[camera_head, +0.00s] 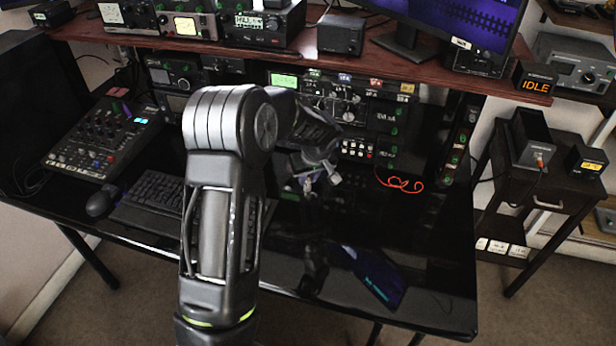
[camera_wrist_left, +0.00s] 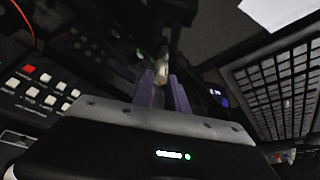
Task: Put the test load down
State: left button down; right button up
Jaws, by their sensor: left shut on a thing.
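My left gripper (camera_head: 320,174) is over the glossy black desk, in front of the radio rack. In the left wrist view its two purple fingers (camera_wrist_left: 164,90) are shut on a small, pale and metallic cylindrical piece, which I take to be the test load (camera_wrist_left: 162,68). It sticks out beyond the fingertips. In the head view the held piece is too small and dark to tell from the fingers. Whether it touches the desk cannot be told. My right gripper is not in view.
The rack panel (camera_head: 345,108) with knobs and buttons stands behind the gripper. A red cable (camera_head: 402,184) lies to its right. A keyboard (camera_head: 150,200), mouse (camera_head: 100,203) and mixer (camera_head: 100,140) are at the left. The desk's right front (camera_head: 440,270) is clear.

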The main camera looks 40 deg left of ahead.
pick_arm(q)
jog(key=c, duration=1.3)
grip_release()
jog(key=shift+r+p, duration=0.2)
jog(key=shift+p, duration=0.15)
jog(key=b+v, duration=0.1)
jog(key=v, duration=1.1)
jog(key=shift+f, duration=0.15)
